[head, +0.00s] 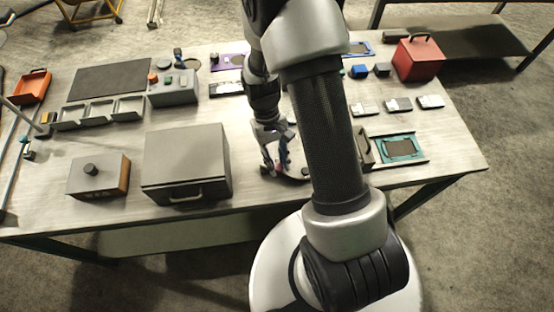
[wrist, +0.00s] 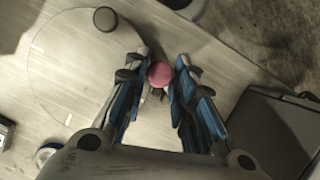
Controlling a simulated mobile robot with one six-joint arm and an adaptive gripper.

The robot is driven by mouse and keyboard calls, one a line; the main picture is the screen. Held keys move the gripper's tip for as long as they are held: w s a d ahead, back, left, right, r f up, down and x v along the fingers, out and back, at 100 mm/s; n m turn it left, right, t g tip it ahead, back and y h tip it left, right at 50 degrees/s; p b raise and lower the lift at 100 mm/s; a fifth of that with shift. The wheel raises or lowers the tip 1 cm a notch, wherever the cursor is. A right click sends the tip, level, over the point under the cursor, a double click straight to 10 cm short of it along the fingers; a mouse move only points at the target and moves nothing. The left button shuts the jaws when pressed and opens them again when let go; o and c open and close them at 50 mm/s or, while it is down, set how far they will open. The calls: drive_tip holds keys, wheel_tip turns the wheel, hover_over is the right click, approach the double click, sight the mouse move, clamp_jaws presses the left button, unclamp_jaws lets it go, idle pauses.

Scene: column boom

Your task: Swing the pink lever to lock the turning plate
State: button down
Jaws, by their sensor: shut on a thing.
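The pink lever's round knob (wrist: 160,74) sits between the fingertips of my gripper (wrist: 160,66) in the wrist view. The fingers are closed in on the knob from both sides. The turning plate (wrist: 75,65) is a pale round disc to the left of the knob, with a dark peg (wrist: 105,19) near its rim and a short white mark on it. In the head view my gripper (head: 276,158) points down low over the table, right of the grey box. My arm hides most of the plate there, and the lever's arm is hardly visible.
A grey box with a handle (head: 187,170) stands close to the left of my gripper. A smaller box with a knob (head: 98,178) is farther left. A teal tray (head: 420,150) lies to the right. The table's front edge (head: 240,211) is near.

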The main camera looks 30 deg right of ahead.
drive_tip(key=c, duration=1.3)
unclamp_jaws()
drive_tip(key=shift+c, duration=0.2)
drive_tip(key=v, duration=1.2)
drive_tip(key=s+a+r+t, duration=0.2)
drive_tip(key=s+r+t, duration=0.25)
drive_tip(key=r, duration=0.75)
drive_tip(key=s+a+r+t, duration=0.2)
drive_tip(key=s+r+t, duration=0.3)
drive_tip(key=s, duration=0.6)
drive_tip(key=shift+s+a+r+b, duration=0.2)
drive_tip(key=shift+a+r+b, duration=0.15)
drive_tip(key=shift+r, duration=0.4)
